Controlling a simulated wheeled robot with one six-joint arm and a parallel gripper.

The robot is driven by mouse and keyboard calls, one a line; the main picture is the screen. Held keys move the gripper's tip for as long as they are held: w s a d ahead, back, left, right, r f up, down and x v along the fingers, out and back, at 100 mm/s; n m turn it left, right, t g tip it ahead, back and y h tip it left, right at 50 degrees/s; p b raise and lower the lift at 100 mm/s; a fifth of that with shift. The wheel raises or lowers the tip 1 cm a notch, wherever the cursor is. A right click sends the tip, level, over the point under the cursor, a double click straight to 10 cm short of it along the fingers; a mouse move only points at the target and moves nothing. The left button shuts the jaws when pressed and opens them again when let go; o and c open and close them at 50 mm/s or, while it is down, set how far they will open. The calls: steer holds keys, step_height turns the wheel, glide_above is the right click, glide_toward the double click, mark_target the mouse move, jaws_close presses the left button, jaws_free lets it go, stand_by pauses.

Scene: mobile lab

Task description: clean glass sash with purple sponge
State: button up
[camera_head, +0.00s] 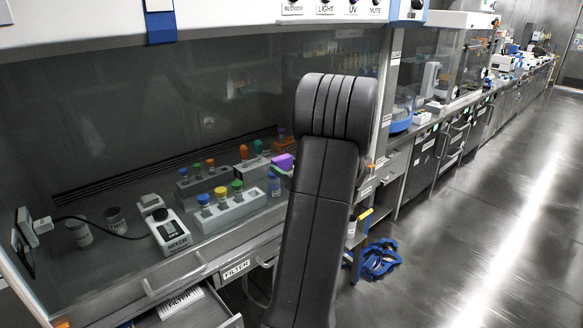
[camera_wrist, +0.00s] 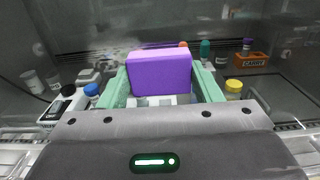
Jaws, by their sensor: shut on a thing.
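The purple sponge (camera_wrist: 160,72) is a block held between the two pale green fingers of my gripper (camera_wrist: 162,78) in the wrist view. My gripper is shut on it. In the head view, a small part of the sponge (camera_head: 284,161) shows just left of my dark arm, which hides most of my gripper. The dark, faintly reflective area under the hood's control panel may be the glass sash (camera_head: 120,95). I cannot make out its lower edge, or whether the sponge touches glass.
Tube racks (camera_head: 232,207) with coloured caps and a white mixer (camera_head: 168,232) stand in the hood, close to my gripper. An orange rack (camera_wrist: 252,59) is at the back right. A drawer (camera_head: 190,308) stands open below.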

mark_target(256, 169)
steer(key=shift+s+a+b, duration=0.45)
steer(key=shift+s+a, duration=0.35)
steer(key=shift+a, duration=0.3)
steer(key=shift+s+a+b, duration=0.4)
steer(key=shift+s+a, duration=0.4)
steer(key=shift+a, duration=0.3)
steer(key=shift+s+a+b, duration=0.45)
steer(key=shift+s+a, duration=0.35)
steer(key=shift+a, duration=0.3)
steer(key=shift+s+a+r, duration=0.1)
steer(key=shift+s+a, duration=0.05)
steer(key=shift+a, duration=0.05)
steer(key=shift+r+p, duration=0.3)
steer(key=shift+r, duration=0.1)
steer(key=shift+w+d+f+p, duration=0.1)
steer(key=shift+w+d+p, duration=0.15)
steer(key=shift+w+d, duration=1)
steer(key=shift+w+d+r+p, duration=0.1)
steer(key=shift+w+d+p, duration=0.1)
steer(key=shift+w+d, duration=1.1)
steer(key=shift+w+d+f+p, duration=0.2)
steer(key=shift+w+d, duration=0.45)
steer(key=shift+d, duration=1.2)
steer(key=shift+r, duration=0.1)
steer(key=shift+a, duration=0.15)
